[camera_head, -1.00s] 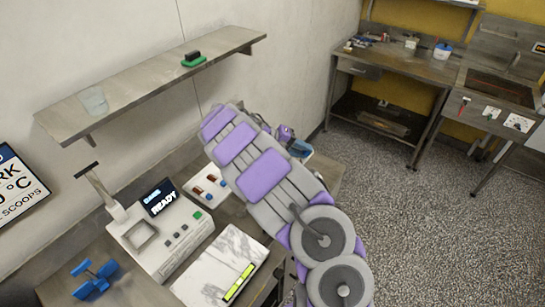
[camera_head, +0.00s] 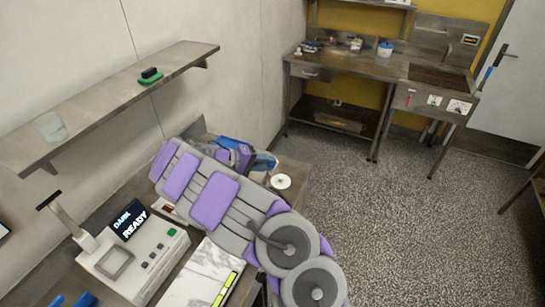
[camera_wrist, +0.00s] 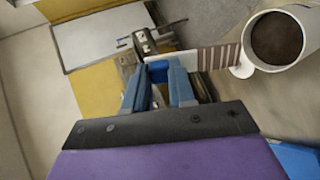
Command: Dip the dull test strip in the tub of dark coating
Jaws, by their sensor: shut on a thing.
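My gripper (camera_wrist: 158,66) shows two blue fingers in the wrist view, closed on the near end of the test strip. The strip (camera_wrist: 187,60) reaches right as a pale band, with a brown striped part toward its far end. The tub (camera_wrist: 312,25) is a white round vessel with dark brown coating (camera_wrist: 278,38) inside, at the upper right. The strip's far end lies beside the tub in the picture; whether it touches cannot be told. In the head view my gripper (camera_head: 240,152) is over the far end of the bench, and my arm hides much around it.
A white machine (camera_head: 135,262) reading "DARK READY" and a marble slab (camera_head: 205,275) stand on the near bench. A wall shelf (camera_head: 100,100) hangs above with a green-based block (camera_head: 150,76). A white round disc (camera_head: 280,182) sits right of my arm. Open floor (camera_head: 400,220) lies right.

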